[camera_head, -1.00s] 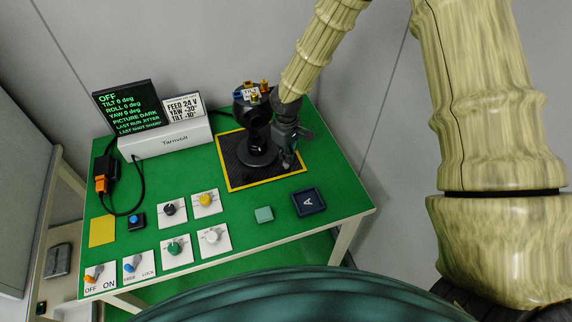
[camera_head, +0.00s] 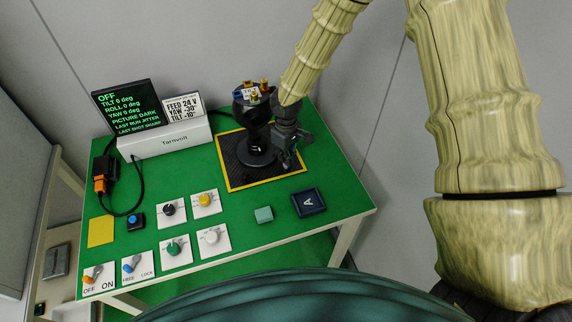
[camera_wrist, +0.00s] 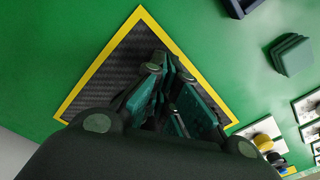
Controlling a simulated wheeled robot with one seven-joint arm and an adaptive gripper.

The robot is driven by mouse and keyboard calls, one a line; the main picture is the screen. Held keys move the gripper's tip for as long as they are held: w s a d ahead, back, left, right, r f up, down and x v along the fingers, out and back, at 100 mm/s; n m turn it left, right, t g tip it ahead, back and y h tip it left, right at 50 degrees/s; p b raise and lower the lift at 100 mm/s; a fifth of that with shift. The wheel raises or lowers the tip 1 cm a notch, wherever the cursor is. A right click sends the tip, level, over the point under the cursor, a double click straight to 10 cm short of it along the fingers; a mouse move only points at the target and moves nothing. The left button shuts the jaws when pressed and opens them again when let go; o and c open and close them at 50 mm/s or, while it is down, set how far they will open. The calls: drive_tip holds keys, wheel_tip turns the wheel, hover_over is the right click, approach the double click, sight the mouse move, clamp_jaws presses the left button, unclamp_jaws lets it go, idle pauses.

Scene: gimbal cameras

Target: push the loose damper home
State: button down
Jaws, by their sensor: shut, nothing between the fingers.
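The black gimbal camera (camera_head: 256,125) stands upright on a dark mat (camera_head: 238,179) with a yellow border. Small orange, yellow and blue parts show on its top, around a white label. I cannot tell which one is the loose damper. My gripper (camera_head: 290,163) hangs just right of the gimbal, fingers pointing down over the mat. In the wrist view my gripper (camera_wrist: 168,72) is shut and empty above the mat (camera_wrist: 98,92). The gimbal is not identifiable in the wrist view.
A Tarnvolt unit (camera_head: 165,141) with a screen reading OFF (camera_head: 128,107) stands behind left. Knobs and switches fill the front left. A teal block (camera_head: 264,214) and a dark blue tray marked A (camera_head: 308,201) sit at front right. The green table (camera_head: 345,207) is clear at right.

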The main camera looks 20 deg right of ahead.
idle(0.5)
drive_tip(key=shift+r+p, duration=2.55)
drive_tip(key=shift+r, duration=0.9)
